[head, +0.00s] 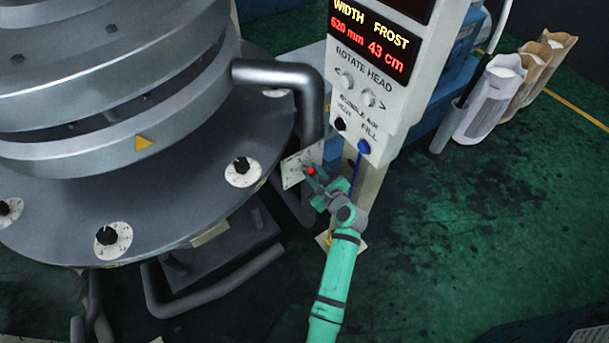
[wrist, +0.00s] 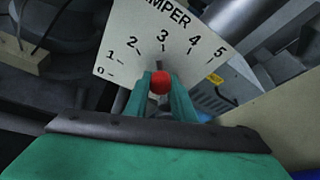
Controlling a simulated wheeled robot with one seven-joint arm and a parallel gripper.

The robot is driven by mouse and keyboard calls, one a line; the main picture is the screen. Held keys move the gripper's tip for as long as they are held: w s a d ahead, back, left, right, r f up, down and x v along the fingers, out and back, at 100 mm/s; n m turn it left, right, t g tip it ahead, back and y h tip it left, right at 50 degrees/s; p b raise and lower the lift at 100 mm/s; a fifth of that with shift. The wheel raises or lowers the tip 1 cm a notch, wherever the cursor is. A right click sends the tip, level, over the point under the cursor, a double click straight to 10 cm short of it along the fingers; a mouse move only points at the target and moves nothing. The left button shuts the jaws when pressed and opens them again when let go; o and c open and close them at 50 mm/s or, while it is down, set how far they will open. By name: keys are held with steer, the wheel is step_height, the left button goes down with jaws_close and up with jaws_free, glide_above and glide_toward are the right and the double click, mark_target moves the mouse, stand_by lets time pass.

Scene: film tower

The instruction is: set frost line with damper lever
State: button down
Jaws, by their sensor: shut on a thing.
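The damper lever's red knob (head: 311,171) sits in front of a pale dial plate (head: 294,168) beside the grey pipe. In the wrist view the red knob (wrist: 160,82) is between my gripper's two green fingers (wrist: 161,88), which are closed on it. The dial plate (wrist: 124,40) reads "MPER", with the start of the word cut off, and a scale from 0 to 5. The lever points near 3. In the head view my gripper (head: 315,178) is at the knob.
The white control post (head: 377,110) stands just right of the dial, with knobs and a blue FILL button (head: 363,147). A thick grey pipe (head: 312,105) runs down close behind the plate. Paper sacks (head: 490,97) stand at the right. Green floor there is open.

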steer(key=shift+w+d+r+m+y, duration=0.25)
steer(key=shift+d+r+m+y, duration=0.1)
steer(key=shift+m, duration=0.15)
steer(key=c, duration=1.5)
jaws_free()
steer(key=shift+s+d, duration=0.15)
steer(key=shift+s, duration=0.05)
steer(key=v, duration=1)
steer(key=shift+s+r, duration=0.15)
steer(key=shift+r, duration=0.2)
